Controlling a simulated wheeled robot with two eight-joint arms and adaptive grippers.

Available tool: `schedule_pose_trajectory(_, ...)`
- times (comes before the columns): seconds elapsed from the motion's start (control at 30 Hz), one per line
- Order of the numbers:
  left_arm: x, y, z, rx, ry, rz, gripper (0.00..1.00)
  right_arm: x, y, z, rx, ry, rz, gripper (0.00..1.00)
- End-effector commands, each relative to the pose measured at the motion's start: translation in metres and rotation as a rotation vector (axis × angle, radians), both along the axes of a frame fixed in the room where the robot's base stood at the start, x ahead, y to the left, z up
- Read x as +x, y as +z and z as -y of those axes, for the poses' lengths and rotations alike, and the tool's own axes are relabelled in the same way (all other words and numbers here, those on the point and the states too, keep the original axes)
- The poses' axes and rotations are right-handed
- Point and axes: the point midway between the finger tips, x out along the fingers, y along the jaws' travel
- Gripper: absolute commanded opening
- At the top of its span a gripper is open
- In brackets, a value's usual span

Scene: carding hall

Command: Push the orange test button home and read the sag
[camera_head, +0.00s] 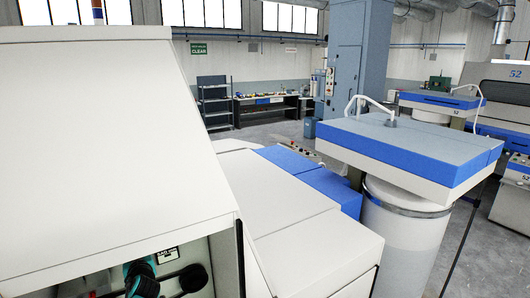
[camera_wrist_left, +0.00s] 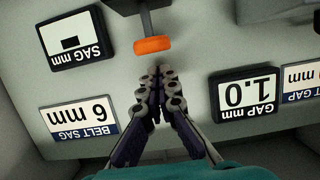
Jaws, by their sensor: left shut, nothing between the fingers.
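The orange test button (camera_wrist_left: 152,45) shows in the left wrist view on a dark stem against the grey panel. My left gripper (camera_wrist_left: 158,75) is shut and empty, its fingertips just below the button in the picture, with a small gap showing; whether they touch in depth I cannot tell. The SAG mm display (camera_wrist_left: 75,36) to the left shows only a short dark bar, no number. In the head view the button is hidden inside the machine's open bay. My right gripper is in neither view.
The machine's white cover (camera_head: 110,130) overhangs the bay. A white can (camera_head: 405,240) stands right.

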Motion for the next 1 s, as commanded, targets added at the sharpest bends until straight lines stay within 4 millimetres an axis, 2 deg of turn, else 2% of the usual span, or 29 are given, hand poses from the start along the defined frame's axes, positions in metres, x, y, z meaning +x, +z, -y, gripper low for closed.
schedule_pose_trajectory(1.0, 0.0, -0.023, 0.0, 0.0, 0.0, 0.0, 0.0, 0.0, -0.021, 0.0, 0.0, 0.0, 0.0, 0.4)
